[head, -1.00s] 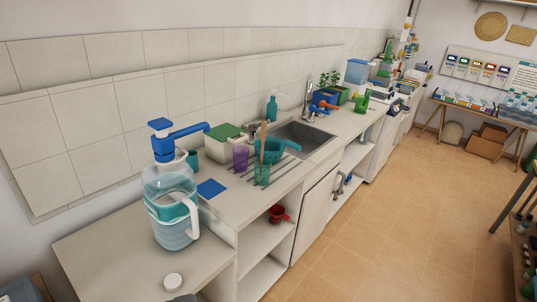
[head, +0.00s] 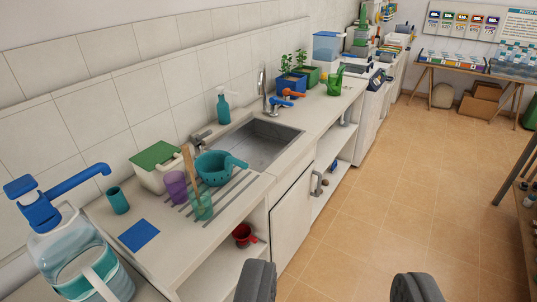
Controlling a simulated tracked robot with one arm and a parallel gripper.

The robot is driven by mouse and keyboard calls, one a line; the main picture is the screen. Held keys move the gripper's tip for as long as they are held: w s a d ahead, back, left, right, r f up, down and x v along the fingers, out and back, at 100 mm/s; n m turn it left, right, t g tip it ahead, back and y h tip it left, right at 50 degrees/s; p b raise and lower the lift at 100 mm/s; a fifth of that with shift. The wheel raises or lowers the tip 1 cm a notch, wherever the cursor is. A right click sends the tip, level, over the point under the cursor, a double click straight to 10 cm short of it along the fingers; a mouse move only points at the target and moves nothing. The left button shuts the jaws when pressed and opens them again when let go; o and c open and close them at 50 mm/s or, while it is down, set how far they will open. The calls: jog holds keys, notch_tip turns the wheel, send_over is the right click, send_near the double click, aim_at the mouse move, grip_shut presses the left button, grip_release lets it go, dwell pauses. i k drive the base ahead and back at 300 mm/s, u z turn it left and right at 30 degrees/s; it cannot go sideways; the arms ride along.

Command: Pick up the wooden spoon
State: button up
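A large water jug with a blue pump (head: 85,262) stands at the lower left. A white box with a green lid (head: 157,167), a blue square (head: 139,235) and the sink (head: 250,144) are nearby. The tiled floor (head: 400,190) at right is open.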

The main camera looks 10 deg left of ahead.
aim_at(185, 149)
jog(key=u, duration=0.15)
jog(key=i, duration=1.55)
jog(key=u, duration=0.8)
